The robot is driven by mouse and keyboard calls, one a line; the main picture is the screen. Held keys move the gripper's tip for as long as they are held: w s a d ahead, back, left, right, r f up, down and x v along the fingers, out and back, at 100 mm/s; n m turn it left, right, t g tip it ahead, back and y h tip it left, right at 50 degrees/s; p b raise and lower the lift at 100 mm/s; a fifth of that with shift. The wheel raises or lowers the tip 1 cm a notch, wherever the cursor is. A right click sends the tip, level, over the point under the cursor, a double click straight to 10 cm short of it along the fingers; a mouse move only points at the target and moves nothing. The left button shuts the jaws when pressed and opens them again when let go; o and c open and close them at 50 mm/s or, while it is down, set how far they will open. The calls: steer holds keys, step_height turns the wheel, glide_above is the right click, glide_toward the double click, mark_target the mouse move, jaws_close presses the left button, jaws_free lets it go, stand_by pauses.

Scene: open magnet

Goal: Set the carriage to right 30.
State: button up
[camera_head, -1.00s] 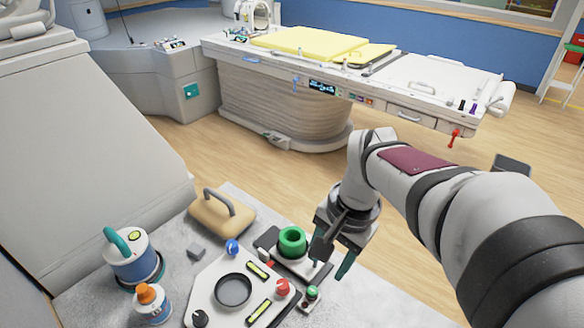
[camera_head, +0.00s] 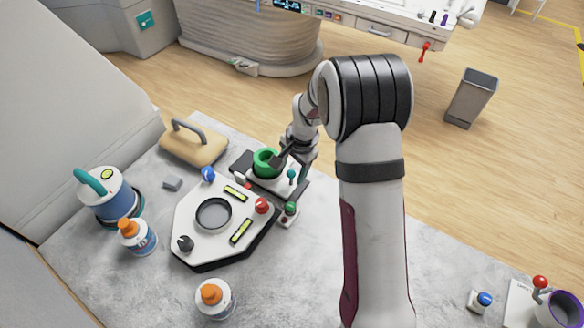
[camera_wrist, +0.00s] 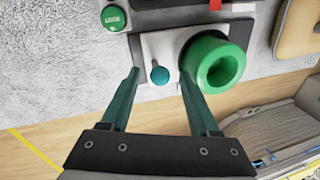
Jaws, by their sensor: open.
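The carriage is a white plate (camera_head: 266,184) bearing a green ring (camera_head: 266,162) and a small teal knob (camera_head: 291,174). It sits on a dark rail (camera_head: 301,191) behind the white panel. In the wrist view, the carriage plate (camera_wrist: 158,47), green ring (camera_wrist: 213,65) and teal knob (camera_wrist: 159,75) are clear. My gripper (camera_wrist: 159,82) is open. Its teal fingers stand on either side of the knob, with gaps, and the right finger is close to the ring. In the head view, my gripper (camera_head: 291,167) partly covers the carriage. No scale reading is legible.
The white panel (camera_head: 190,218) has knobs, levels and a round dish. A green button (camera_head: 290,208) stands close to the rail's near end. Bottles (camera_head: 214,298), a blue-white canister (camera_head: 108,195) and a tan handled block (camera_head: 193,145) stand around.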

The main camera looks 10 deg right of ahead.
steer(key=shift+f, duration=0.15)
jaws_close()
stand_by(1.4)
